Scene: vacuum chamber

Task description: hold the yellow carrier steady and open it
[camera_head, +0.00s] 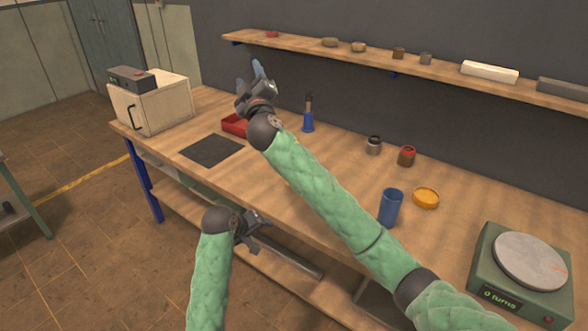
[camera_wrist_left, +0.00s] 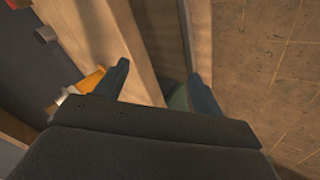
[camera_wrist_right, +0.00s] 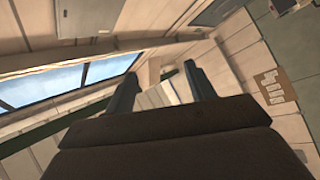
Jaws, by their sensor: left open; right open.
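The yellow carrier is mostly hidden behind my right forearm in the head view. An orange-yellow thing on the bench, likely the carrier (camera_wrist_left: 90,82), shows partly in the left wrist view, left of the fingers, with a pale grey piece beside it. My left gripper (camera_head: 262,222) is open and empty at the bench's front edge, apart from the yellow thing.
A shelf (camera_head: 300,48) runs behind.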

